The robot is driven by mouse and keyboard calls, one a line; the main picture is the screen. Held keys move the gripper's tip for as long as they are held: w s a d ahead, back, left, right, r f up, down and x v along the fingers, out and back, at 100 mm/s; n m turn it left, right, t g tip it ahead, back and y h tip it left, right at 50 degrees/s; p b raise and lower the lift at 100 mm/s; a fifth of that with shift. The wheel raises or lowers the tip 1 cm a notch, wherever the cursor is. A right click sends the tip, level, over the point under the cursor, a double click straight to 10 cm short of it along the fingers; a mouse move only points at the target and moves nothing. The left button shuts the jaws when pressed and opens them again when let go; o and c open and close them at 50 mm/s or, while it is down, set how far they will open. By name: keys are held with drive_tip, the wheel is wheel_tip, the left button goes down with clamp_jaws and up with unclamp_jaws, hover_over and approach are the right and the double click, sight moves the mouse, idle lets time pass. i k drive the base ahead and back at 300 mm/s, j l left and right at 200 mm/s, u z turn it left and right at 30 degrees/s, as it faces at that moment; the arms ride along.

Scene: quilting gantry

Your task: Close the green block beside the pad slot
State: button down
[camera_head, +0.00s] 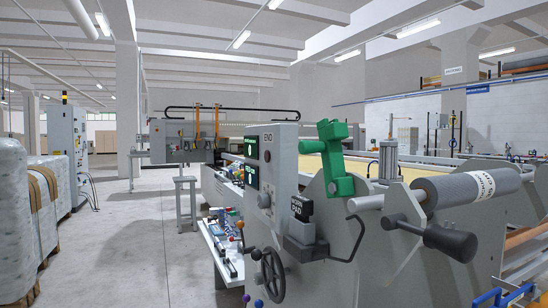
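The green block (334,160) stands on the upper edge of the grey machine's near side plate. Its upper part has an arm reaching left, and its lower part slants down to the right. Whether it is open or closed I cannot tell. Below and left of it is a small black unit (301,207) with a white label, partly legible as "PAD", above a dark grey housing (303,240). I cannot make out the slot itself. My gripper is not in view.
A control panel (264,165) with green displays stands left of the block. A black handwheel (272,274) and coloured knobs sit lower down. A grey roller (466,189) and black handle (447,241) jut out at right. Wrapped bales (16,205) line the left; floor between is clear.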

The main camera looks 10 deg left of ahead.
sight(331, 134)
drive_tip(key=i+j, duration=0.15)
drive_tip(key=j, duration=0.25)
drive_tip(key=i+j+z, duration=0.1)
drive_tip(key=j, duration=0.3)
drive_tip(key=i+j, duration=0.2)
drive_tip(key=j, duration=0.2)
drive_tip(key=i+j+z, duration=0.1)
drive_tip(key=j, duration=0.3)
drive_tip(key=i+j, duration=0.15)
drive_tip(key=j, duration=0.3)
drive_tip(key=i+j+z, duration=0.1)
drive_tip(key=j, duration=0.3)
